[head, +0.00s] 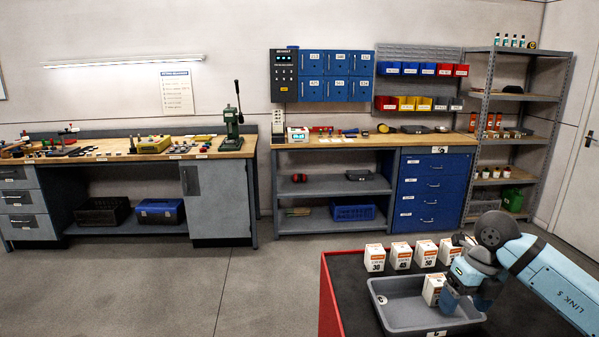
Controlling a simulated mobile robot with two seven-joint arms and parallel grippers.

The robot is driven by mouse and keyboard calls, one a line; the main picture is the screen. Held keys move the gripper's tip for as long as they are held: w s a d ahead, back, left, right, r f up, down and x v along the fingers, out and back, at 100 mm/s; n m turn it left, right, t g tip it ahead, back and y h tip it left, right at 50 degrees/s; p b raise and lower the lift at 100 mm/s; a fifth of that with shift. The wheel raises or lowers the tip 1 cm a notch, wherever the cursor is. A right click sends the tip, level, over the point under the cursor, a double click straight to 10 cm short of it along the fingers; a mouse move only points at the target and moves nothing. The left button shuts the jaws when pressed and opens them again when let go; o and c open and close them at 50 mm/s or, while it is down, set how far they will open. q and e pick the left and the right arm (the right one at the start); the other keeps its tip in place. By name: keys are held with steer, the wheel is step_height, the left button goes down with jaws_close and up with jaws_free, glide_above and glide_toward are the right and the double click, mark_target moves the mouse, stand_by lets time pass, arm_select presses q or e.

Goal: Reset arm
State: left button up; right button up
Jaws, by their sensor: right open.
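My right arm comes in from the right, and its blue gripper (466,298) points down over the grey tray (392,322) on a dark-topped cart. The gripper is open. A white box with an orange label (432,290) is in the tray, right beside the gripper and partly hidden by it; I cannot tell if they touch. Behind the tray stands a row of similar boxes, marked 30 (375,258), 45 (401,256) and 50 (426,254), plus one more (447,252) close to my wrist. My left gripper is not in view.
The cart has a red edge (329,300) on its left. Behind are a workbench (110,150) with a green press (231,130), a blue drawer unit (432,190) and a metal shelf rack (520,97). The grey floor left of the cart is clear.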

steer(key=s+a+f+n+g+y+p, duration=0.1)
steer(key=s+a+f+y, duration=0.15)
steer(key=a, duration=0.35)
steer(key=s+a+f+y, duration=0.1)
steer(key=a+f+y, duration=0.1)
steer(key=a+y, duration=0.3)
steer(key=s+a+r+m+t+y+p, duration=0.3)
steer(key=s+a+m+t+y, duration=0.25)
steer(key=a+m+y, duration=0.4)
steer(key=s+d+f+m+t+h+p, duration=0.1)
steer(key=s+d+f+m+t+h, duration=0.1)
steer(key=f+m+t+h, duration=0.6)
steer(key=s+d+f+m+t+h+p, duration=0.1)
steer(key=s+d+m+t+h+p, duration=0.2)
steer(key=m, duration=0.9)
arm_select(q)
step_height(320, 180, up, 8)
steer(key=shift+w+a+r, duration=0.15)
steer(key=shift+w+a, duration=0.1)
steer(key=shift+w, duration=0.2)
arm_select(e)
steer(key=s+d+f+m+g+h, duration=0.2)
steer(key=s+f+m+g+h, duration=0.2)
steer(key=s+f, duration=0.7)
steer(key=shift+f+m+g+h, duration=0.2)
steer(key=shift+m+g+h, duration=0.2)
steer(key=shift+m, duration=0.65)
steer(key=shift+s, duration=0.1)
